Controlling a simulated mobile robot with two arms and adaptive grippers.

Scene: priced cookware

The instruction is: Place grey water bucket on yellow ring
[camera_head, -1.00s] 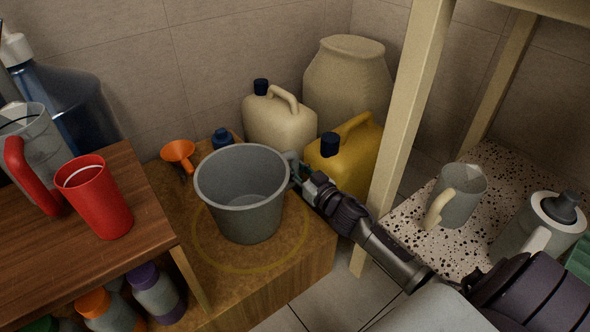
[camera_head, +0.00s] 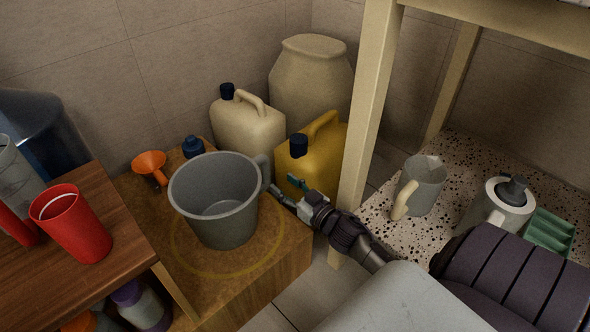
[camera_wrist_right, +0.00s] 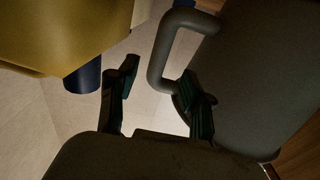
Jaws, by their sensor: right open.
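The grey water bucket (camera_head: 222,222) stands upright on the low wooden block, its base inside the yellow ring (camera_head: 228,276) as far as I can see. The ring's far part is hidden behind the bucket. The bucket's handle (camera_head: 264,172) points right; it also shows in the right wrist view (camera_wrist_right: 160,55). My right gripper (camera_head: 286,188) is open, just right of and below the handle. In the right wrist view, my gripper (camera_wrist_right: 158,75) has its fingers apart, with one tip overlapping the handle's lower end; contact is unclear. My left gripper is out of view.
Yellow (camera_head: 320,155) and cream (camera_head: 245,130) canisters stand close behind the bucket. An orange funnel (camera_head: 149,163) and a blue-capped bottle (camera_head: 193,147) are left of them. A wooden shelf with a red cup (camera_head: 72,226) is at left. A table leg (camera_head: 366,120) rises beside my right arm.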

